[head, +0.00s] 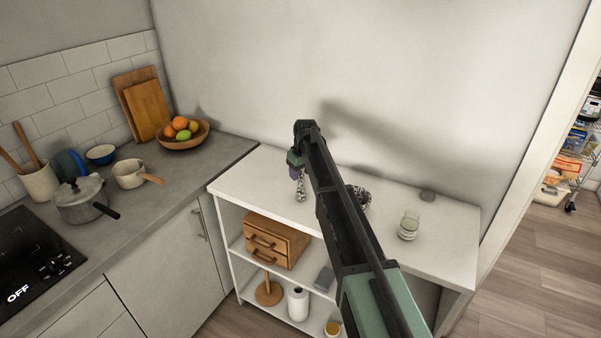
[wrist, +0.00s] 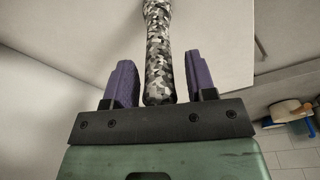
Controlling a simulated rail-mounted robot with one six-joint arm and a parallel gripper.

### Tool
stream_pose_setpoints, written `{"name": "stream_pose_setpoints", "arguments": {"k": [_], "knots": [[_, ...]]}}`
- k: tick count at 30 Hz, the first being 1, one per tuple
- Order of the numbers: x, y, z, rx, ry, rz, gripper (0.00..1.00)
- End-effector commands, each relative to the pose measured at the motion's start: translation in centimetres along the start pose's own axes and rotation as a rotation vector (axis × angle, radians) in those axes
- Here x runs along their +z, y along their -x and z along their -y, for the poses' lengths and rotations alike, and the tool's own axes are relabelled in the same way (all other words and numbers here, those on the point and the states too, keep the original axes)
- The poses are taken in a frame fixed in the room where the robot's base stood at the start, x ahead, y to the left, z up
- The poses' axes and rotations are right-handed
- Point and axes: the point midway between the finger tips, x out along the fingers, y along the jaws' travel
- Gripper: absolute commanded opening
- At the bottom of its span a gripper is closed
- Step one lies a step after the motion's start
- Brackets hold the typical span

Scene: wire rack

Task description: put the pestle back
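The pestle (wrist: 159,50) has a black, white and grey speckled pattern. In the wrist view its near end lies between the two purple fingers of my gripper (wrist: 161,75), with a narrow gap on each side. In the head view the pestle (head: 301,189) shows just below my gripper (head: 296,171), over the left part of the white shelf top; I cannot tell whether it touches the surface. The speckled mortar (head: 364,197) stands on the shelf top to the right, partly hidden behind my arm.
The white shelf unit (head: 240,187) also bears stacked pale green cups (head: 409,225) and a small grey object (head: 427,195) at the right. A wooden drawer box (head: 275,242) stands on the shelf below. The counter at left holds a fruit bowl (head: 184,140) and pots.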

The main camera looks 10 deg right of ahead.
Motion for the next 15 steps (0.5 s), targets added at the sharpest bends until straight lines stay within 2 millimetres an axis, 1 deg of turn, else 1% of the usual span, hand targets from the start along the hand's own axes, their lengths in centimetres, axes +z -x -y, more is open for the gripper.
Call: {"name": "stream_pose_setpoints", "arguments": {"k": [8, 11, 14, 15], "knots": [[0.0, 0.2, 0.0, 0.0, 0.0, 0.0, 0.51], [-0.1, 1.2, 0.0, 0.0, 0.0, 0.0, 0.51], [-0.2, 3.2, 0.0, 0.0, 0.0, 0.0, 0.51], [-0.2, 4.2, 0.0, 0.0, 0.0, 0.0, 0.51]]}}
